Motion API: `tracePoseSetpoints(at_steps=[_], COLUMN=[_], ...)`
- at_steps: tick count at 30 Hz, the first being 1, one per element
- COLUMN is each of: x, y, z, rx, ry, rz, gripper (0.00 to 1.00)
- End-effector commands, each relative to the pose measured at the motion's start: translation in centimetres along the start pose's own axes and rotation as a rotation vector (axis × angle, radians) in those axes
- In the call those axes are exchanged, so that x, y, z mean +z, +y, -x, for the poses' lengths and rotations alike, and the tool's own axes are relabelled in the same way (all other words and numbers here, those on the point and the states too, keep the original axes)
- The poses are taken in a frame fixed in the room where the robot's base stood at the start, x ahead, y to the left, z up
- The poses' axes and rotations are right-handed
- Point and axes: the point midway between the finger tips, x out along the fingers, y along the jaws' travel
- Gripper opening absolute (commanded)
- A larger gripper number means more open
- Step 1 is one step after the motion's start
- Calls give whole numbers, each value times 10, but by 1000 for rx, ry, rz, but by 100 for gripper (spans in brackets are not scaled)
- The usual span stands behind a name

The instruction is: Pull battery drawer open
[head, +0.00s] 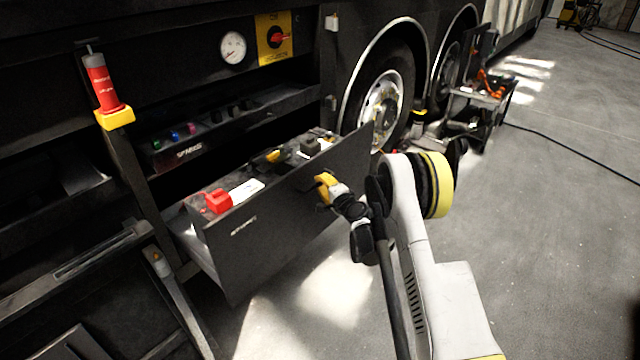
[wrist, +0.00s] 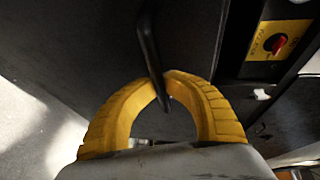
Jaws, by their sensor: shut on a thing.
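The battery drawer (head: 275,228) is a dark box that stands pulled out from the side of the coach in the head view. Its front panel faces my arm, and a red part and a white label show inside its top. My gripper (head: 326,186) is at the upper middle of the drawer front. In the wrist view its yellow fingers (wrist: 164,92) are closed around a dark bar handle (wrist: 148,45) on the drawer's dark front panel. The grip point on the handle is partly hidden by the fingers.
A yellow panel with a red switch (head: 276,38) and a round gauge (head: 232,47) are above the drawer. A red tube in a yellow holder (head: 115,117) is at left. Coach wheels (head: 383,100) stand behind. Grey floor (head: 560,240) is open at right, crossed by a cable.

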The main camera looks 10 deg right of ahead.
Motion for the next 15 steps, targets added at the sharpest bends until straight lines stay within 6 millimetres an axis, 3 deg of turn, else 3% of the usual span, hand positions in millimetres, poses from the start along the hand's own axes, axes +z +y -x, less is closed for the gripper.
tracePoseSetpoints(at_steps=[4,6,7,15], x=[0,0,0,0], y=[-1,-1,-1,-1], z=[-1,-1,-1,0], rx=[-1,-1,-1,-1], ry=[1,1,1,-1], rz=[-1,-1,-1,-1], gripper=[0,27,34,34])
